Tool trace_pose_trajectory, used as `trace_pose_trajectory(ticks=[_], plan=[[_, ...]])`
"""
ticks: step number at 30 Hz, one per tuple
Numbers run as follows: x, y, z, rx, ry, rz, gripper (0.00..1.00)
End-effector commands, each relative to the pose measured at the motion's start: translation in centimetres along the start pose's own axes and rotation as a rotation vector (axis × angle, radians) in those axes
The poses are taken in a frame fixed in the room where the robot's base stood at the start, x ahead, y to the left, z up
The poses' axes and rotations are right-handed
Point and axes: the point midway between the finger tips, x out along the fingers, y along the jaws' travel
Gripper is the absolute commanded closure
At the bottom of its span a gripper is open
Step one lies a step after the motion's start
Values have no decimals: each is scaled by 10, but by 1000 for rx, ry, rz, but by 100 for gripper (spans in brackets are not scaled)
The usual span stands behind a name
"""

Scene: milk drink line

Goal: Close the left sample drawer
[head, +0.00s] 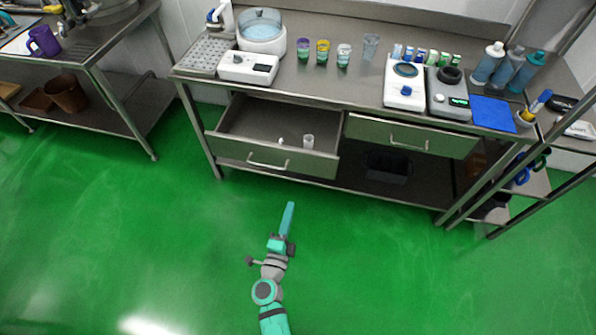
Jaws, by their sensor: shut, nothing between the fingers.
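The left sample drawer (232,149) is pulled out under the steel bench. Its front bears a bar handle (268,164). Inside stand a small pale cup (308,141) and a tiny white item (281,140). The right drawer (412,137) sits flush with the bench. My gripper (290,206) is shut and empty. It is in front of the left drawer, below its handle in the picture, and appears apart from it.
The bench top (325,86) holds a round white bath (262,32), several small cups, instruments and bottles. A dark bin (388,166) stands on the lower shelf. A steel side table (92,60) is at left. Green floor (150,230) before the bench is clear.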

Motion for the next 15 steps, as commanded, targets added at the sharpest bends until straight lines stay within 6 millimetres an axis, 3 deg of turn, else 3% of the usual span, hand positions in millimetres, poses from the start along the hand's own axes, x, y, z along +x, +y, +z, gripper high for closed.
trace_pose_trajectory(ticks=[6,11,15], plan=[[24,4,11,84,14,19,100],[39,4,11,89,17,19,100],[63,5,11,88,15,19,100]])
